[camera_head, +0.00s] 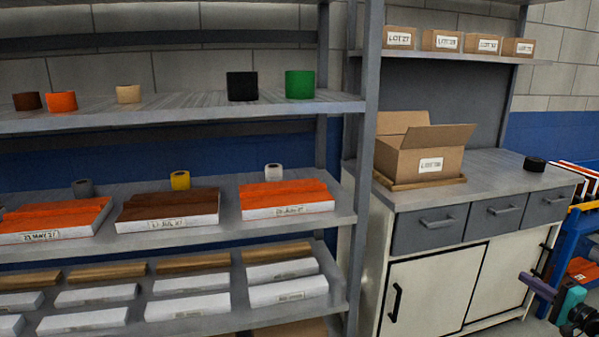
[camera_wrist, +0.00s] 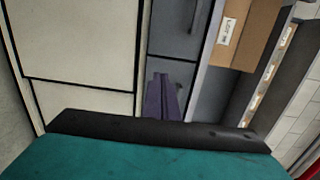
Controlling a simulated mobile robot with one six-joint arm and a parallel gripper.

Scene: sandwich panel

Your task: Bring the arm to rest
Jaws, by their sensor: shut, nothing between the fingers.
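My gripper (camera_head: 526,279) is at the lower right of the head view, in front of the white cabinet. Its purple fingers point left, with a teal wrist part behind them. In the wrist view my gripper (camera_wrist: 161,78) shows its two purple fingers together, shut and empty, in front of the cabinet's grey drawers. No object touches the fingers.
A workbench (camera_head: 500,170) bears an open cardboard box (camera_head: 405,165) and a black roll (camera_head: 535,164). Small labelled boxes (camera_head: 442,40) line a shelf above. A grey rack (camera_head: 190,107) with tape rolls and packs stands left. A blue frame (camera_head: 577,232) is at right.

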